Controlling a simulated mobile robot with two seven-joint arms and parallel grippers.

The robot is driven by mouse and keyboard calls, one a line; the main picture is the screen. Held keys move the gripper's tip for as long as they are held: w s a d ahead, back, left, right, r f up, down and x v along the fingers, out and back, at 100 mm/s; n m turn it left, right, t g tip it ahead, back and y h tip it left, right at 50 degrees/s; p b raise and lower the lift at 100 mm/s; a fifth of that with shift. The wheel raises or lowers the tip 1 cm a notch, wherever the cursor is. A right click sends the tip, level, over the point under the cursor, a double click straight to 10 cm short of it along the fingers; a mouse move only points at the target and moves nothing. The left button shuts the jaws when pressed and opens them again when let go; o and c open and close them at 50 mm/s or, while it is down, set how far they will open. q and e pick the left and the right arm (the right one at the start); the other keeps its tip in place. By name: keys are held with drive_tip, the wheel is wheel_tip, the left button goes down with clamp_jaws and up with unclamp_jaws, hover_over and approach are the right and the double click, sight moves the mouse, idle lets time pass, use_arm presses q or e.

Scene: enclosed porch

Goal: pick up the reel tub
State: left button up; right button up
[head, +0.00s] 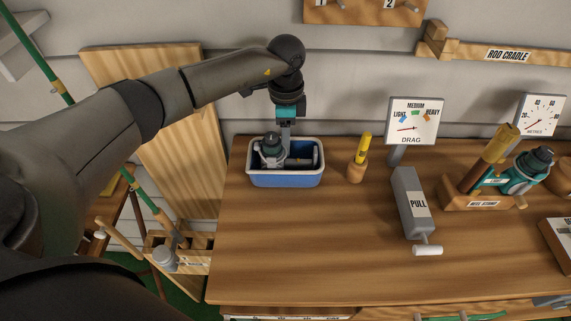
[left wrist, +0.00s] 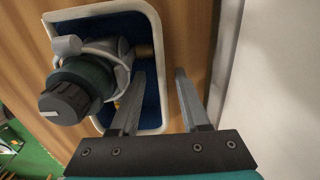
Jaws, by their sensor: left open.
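The reel tub (head: 287,181) is a blue tub with a white rim, standing at the back left of the wooden bench. A grey and dark teal fishing reel (head: 271,147) lies inside it, towards the left. My left gripper (head: 286,137) points down at the tub's back side, open. In the left wrist view, the fingers of my left gripper (left wrist: 160,73) stand apart, one over the tub's inside and one beyond its white rim (left wrist: 155,32). I cannot tell whether they touch the rim. The reel (left wrist: 85,85) also shows there. My right gripper is not in view.
A yellow-topped float in a wooden holder (head: 357,172) stands just right of the tub. Further right are a drag gauge (head: 411,122), a grey PULL device (head: 410,203) and a reel stand (head: 476,200). The wall is close behind the tub.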

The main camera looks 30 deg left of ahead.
use_arm(q)
drive_tip(key=shift+f, duration=0.8)
drive_tip(key=shift+c, duration=0.3)
clamp_jaws()
drive_tip(key=shift+r, duration=0.1)
